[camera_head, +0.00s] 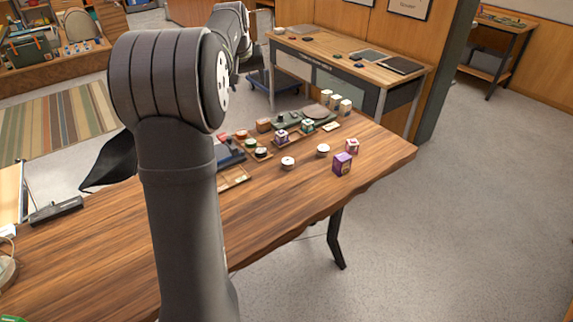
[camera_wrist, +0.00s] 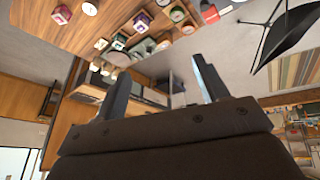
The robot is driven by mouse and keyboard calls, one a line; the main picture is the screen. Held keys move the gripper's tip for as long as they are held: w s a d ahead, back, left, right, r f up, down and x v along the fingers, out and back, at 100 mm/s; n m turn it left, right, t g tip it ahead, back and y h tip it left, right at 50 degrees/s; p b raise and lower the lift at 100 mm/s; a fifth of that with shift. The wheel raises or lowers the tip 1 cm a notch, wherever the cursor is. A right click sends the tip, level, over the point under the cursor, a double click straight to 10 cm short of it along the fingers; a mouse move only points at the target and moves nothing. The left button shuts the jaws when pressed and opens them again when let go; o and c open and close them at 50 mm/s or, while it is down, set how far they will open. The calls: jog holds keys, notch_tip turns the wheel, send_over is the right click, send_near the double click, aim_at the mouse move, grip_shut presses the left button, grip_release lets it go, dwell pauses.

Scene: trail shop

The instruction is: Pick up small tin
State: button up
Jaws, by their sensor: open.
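Two small round tins with pale lids stand on the wooden table: one tin (camera_head: 287,163) near the middle and another tin (camera_head: 322,151) a little to its right and farther back. I cannot tell which is the one named. In the wrist view, a round white-lidded tin (camera_wrist: 90,8) shows at the top left. My gripper (camera_wrist: 160,70) is open with nothing between its fingers. It is apart from the items, which appear beyond its fingertips in the wrist view.
A purple box (camera_head: 342,164) and a smaller red-and-white box (camera_head: 352,146) stand right of the tins. Several small containers sit in wooden trays behind and to the left. White canisters (camera_head: 335,101) stand at the back. The table's front right is clear.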

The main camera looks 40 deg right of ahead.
jog(key=s+d+m, duration=0.4)
jog(key=s+d, duration=0.2)
jog(key=s, duration=0.1)
jog(key=m, duration=0.1)
send_near(287, 161)
jog(key=f, duration=0.2)
jog(key=d+f, duration=0.1)
jog(key=shift+w+g, duration=0.3)
jog(key=shift+g, duration=0.1)
jog(key=shift+w+x, duration=0.15)
jog(key=shift+x, duration=1.4)
jog(key=shift+w+x, duration=0.15)
jog(key=shift+x, duration=1.4)
jog(key=shift+r, duration=0.1)
jog(key=shift+c, duration=0.5)
jog(key=c, duration=1)
